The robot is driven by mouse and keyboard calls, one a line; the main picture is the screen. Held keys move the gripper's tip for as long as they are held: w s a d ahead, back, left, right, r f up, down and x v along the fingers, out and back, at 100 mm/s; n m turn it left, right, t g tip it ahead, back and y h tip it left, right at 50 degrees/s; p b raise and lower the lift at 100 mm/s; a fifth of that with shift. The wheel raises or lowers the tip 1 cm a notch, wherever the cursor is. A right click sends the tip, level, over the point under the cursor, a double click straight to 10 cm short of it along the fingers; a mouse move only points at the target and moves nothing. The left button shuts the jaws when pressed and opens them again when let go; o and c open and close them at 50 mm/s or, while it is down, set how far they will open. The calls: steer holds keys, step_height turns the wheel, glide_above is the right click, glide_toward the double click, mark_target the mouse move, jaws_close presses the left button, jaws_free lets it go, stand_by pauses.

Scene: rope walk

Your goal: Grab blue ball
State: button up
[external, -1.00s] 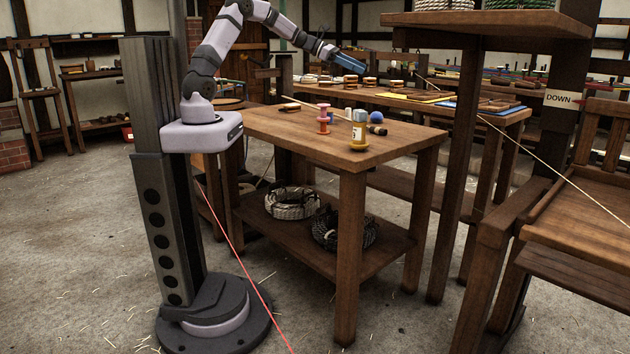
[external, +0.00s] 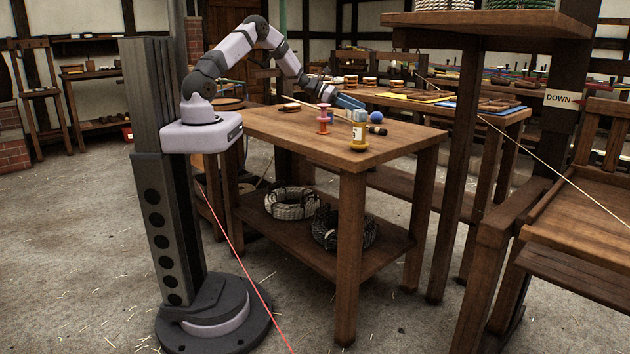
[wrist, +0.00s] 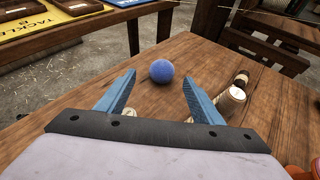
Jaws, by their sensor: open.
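The blue ball (wrist: 161,71) sits on the wooden table (wrist: 150,101), near its far edge in the wrist view. In the external view the ball (external: 376,117) is small, just right of my gripper. My gripper (wrist: 160,82) is open, with its two blue fingers apart and nothing held between them. In the wrist view the ball shows in the gap between the fingertips, a little beyond them. In the external view my gripper (external: 352,103) hangs over the table, tilted down toward the ball.
A dark-ended cylinder (wrist: 231,99) lies right of the right finger. Rope coils (external: 292,202) lie on the shelf below.

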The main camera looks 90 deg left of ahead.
mark_target(377, 117)
steer(key=shift+f+p+x, duration=0.15)
steer(key=shift+p+x, duration=0.15)
steer(key=shift+x, duration=1.3)
steer(key=shift+f+p+x, duration=0.1)
steer(key=shift+p+x, duration=0.15)
steer(key=shift+x, duration=1.35)
steer(key=shift+s+d, duration=0.15)
steer(key=shift+d, duration=0.05)
steer(key=c, duration=1.1)
